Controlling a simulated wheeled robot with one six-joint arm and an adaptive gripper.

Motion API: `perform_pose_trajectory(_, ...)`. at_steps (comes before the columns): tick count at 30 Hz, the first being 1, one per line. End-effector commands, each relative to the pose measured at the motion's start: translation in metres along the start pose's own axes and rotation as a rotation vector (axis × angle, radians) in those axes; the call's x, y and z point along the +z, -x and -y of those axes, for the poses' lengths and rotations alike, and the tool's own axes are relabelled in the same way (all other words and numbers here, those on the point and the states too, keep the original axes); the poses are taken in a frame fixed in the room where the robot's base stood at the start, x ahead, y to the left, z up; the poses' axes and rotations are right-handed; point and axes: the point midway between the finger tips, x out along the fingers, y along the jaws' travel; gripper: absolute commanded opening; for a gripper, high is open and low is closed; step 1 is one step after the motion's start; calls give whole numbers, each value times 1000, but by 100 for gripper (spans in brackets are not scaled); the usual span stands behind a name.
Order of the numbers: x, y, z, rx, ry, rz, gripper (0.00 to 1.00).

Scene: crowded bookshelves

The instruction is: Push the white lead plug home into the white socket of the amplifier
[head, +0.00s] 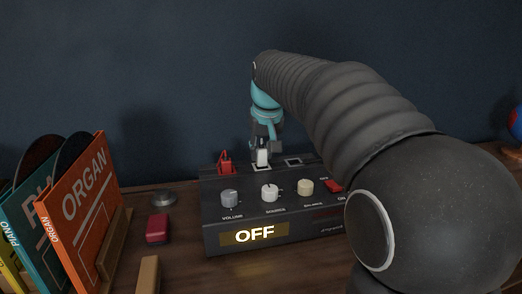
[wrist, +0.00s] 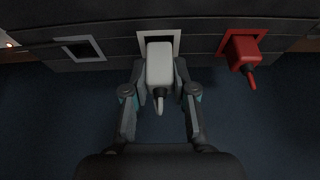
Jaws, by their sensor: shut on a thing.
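The dark amplifier (head: 218,238) stands on the shelf with its sockets along its top rear. The white lead plug (head: 262,157) is at the middle socket. It also shows in the wrist view (wrist: 159,62), with its short lead stub towards me. My gripper (wrist: 160,78) is shut on the plug, one finger on each side; in the head view my gripper (head: 265,138) comes down from above. The white socket (wrist: 142,38) frames the plug's far end, with a dark strip of opening showing beside it. How deep the plug sits is hidden.
A red plug (wrist: 243,52) sits in the red-framed socket beside it. An empty pale-framed socket (wrist: 82,48) lies on the other side. The amplifier's display (head: 255,235) reads OFF. Records, including an orange ORGAN sleeve (head: 88,205), and a red block (head: 157,228) are at left.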

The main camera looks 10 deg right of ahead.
Motion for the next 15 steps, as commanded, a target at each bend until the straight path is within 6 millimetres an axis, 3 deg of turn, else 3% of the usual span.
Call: perform_pose_trajectory(15,4,-10,0,0,0,0,0)
